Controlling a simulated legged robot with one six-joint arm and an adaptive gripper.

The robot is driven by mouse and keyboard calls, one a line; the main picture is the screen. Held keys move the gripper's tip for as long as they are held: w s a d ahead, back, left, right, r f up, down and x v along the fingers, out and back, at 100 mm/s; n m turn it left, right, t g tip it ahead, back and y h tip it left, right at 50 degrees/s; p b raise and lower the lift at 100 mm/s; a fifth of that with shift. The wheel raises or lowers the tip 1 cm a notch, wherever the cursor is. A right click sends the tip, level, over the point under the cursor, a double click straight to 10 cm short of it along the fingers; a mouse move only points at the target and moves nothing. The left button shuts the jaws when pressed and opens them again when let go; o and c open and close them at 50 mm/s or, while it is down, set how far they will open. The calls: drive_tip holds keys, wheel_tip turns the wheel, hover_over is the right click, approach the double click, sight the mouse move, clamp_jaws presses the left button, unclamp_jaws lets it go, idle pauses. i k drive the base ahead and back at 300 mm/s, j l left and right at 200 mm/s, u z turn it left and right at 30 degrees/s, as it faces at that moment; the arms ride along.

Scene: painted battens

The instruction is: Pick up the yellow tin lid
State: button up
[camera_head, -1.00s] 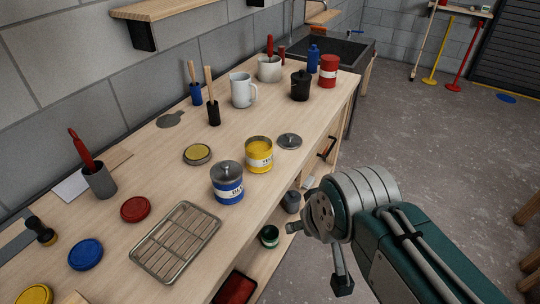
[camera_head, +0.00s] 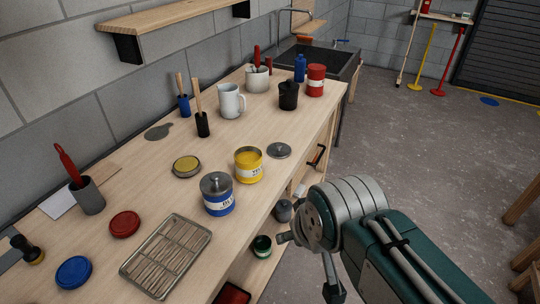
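A round yellow lid (camera_head: 187,166) with a metallic rim lies flat on the wooden workbench (camera_head: 150,205), left of the open yellow tin (camera_head: 249,166) and behind the blue tin (camera_head: 218,195). Nothing covers it. My arm reaches in from the lower right. My gripper (camera_head: 310,255) shows only partly at its end, off the bench's front edge, well to the right of the lid and apart from it. I cannot make out whether its fingers are open or shut. I see nothing held in it.
A wire rack (camera_head: 167,257), a red lid (camera_head: 125,223) and a blue lid (camera_head: 74,271) lie at the near left. A grey lid (camera_head: 279,150) lies right of the yellow tin. Brush pots, a white jug (camera_head: 231,101) and a wall shelf (camera_head: 175,16) stand behind.

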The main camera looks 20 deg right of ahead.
sight(278, 150)
drive_tip(key=i+l, duration=0.2)
drive_tip(key=l, duration=0.15)
drive_tip(key=i+l+u, duration=0.15)
drive_tip(key=l, duration=0.2)
drive_tip(key=i+l, duration=0.2)
drive_tip(key=l, duration=0.15)
drive_tip(key=i+l+u, duration=0.15)
drive_tip(key=l, duration=0.2)
drive_tip(key=i+l, duration=0.2)
drive_tip(key=l, duration=0.2)
drive_tip(key=u, duration=0.05)
